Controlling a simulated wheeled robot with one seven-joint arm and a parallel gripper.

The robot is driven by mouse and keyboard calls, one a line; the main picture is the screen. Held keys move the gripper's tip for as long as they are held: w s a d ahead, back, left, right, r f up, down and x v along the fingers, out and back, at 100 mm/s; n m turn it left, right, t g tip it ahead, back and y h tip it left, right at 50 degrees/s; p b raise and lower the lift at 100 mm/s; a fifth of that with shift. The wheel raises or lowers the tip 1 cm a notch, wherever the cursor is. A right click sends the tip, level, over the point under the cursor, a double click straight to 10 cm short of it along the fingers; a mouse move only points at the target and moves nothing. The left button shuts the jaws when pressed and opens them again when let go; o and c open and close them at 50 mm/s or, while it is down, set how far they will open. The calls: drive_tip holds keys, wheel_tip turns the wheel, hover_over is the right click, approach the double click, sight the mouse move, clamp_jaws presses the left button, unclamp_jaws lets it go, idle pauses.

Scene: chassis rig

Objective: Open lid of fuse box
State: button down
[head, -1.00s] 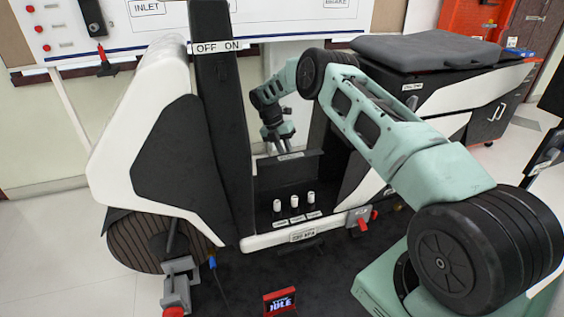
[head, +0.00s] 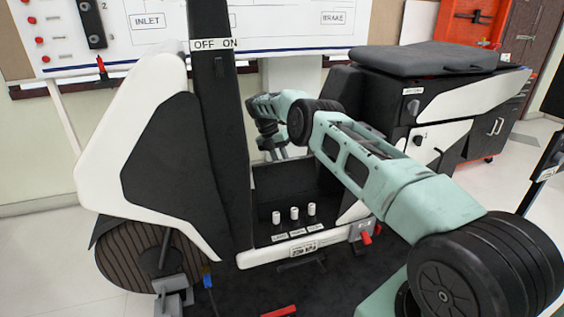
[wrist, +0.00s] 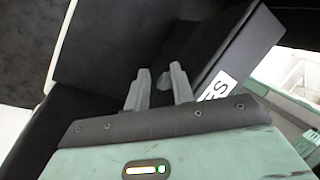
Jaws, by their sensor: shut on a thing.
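The fuse box is a black unit low in the middle of the white and black chassis. Its dark lid panel (head: 287,178) stands behind the white fuses (head: 294,214) in the head view. In the wrist view, a black panel with a white label ending in "ES" (wrist: 217,87) lies just right of the fingers. My gripper (wrist: 160,76) has its two grey fingers slightly apart against the dark lid, shut on it. The exact contact is hard to see. In the head view my fingertips are hidden behind the panel.
A black post with an "OFF ON" label (head: 213,44) rises left of the box. The black seat (head: 432,57) is at the right. Red-handled clamps (head: 365,237) are near the floor. A whiteboard (head: 270,22) stands behind.

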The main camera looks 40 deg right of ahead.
drive_tip(key=shift+w+a+f, duration=0.3)
drive_tip(key=shift+a+f, duration=0.2)
drive_tip(key=shift+f, duration=0.1)
drive_tip(key=c, duration=1.3)
unclamp_jaws()
drive_tip(key=shift+w+f, duration=0.1)
drive_tip(key=shift+f, duration=0.1)
drive_tip(key=shift+d+r, duration=0.1)
drive_tip(key=shift+d+r, duration=0.1)
wheel_tip(320, 180, up, 10)
drive_tip(key=shift+p, duration=0.9)
